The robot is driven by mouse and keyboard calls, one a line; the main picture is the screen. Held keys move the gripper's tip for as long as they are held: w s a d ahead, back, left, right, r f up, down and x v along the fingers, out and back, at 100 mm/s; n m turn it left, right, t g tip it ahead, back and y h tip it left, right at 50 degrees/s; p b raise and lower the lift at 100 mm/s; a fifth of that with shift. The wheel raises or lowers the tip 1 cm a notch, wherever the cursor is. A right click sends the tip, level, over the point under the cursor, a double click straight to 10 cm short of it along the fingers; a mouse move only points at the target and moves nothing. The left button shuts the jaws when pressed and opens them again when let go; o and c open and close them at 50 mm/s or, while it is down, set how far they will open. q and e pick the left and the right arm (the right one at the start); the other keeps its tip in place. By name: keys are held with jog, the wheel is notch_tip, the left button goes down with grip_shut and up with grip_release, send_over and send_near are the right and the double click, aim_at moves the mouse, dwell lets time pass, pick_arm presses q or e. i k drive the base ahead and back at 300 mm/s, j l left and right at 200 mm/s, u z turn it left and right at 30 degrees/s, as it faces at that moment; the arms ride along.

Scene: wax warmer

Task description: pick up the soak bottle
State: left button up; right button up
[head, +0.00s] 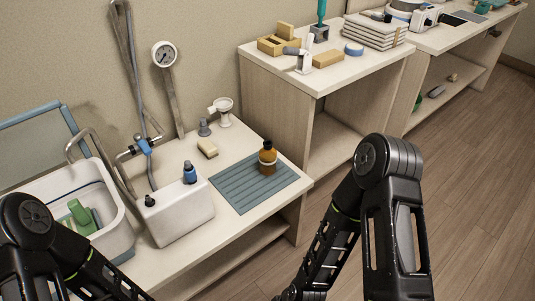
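An amber-brown bottle (267,158) with a dark top and a pale band stands upright on a ribbed blue-grey mat (262,190) on the counter. A small blue bottle (190,173) with a dark cap stands by a white box-like unit (180,216). A green bottle-like thing (78,212) lies in the white basin at left. I cannot tell from labels which is the soak bottle. Neither of my grippers shows; only links of my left arm at the lower left and my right arm at the lower right are in view.
A white basin (108,238) with a tap and hoses fills the left of the counter. A sponge-like block (207,148) and a small white stand (222,112) are behind the mat. A higher shelf unit (275,95) stands to the right. The mat's front is clear.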

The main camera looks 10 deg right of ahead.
aim_at(268, 154)
jog(key=i+l+z, duration=0.8)
jog(key=z, duration=0.2)
jog(key=i, duration=0.05)
